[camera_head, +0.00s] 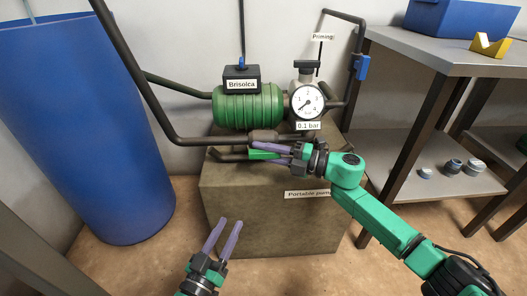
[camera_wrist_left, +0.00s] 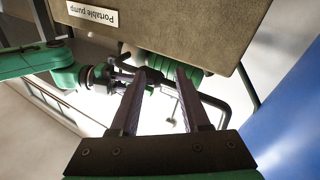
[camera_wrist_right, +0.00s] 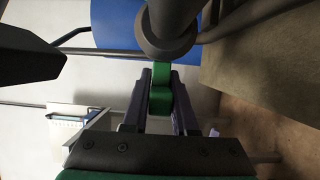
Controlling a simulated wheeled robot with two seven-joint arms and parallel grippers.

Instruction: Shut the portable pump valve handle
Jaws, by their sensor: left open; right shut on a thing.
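The green valve handle (camera_head: 262,154) is in front of the pump, below the grey valve body (camera_head: 262,136) on the dark pipe. My right gripper (camera_head: 268,150) is shut on the handle, one purple finger on each side of it. In the right wrist view the green handle (camera_wrist_right: 160,88) sits between the fingers, just under a dark round pipe fitting (camera_wrist_right: 165,42). My left gripper (camera_head: 227,224) is open and empty, low in front of the stone block, apart from the handle. The handle's joint with the valve is partly hidden.
The green pump (camera_head: 248,108) and a dial gauge (camera_head: 306,101) stand on the block (camera_head: 270,220) labelled "Portable pump". Dark pipes run close above the handle. A blue barrel (camera_head: 85,130) stands left, a shelf table (camera_head: 430,60) right. Floor is free beside the block.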

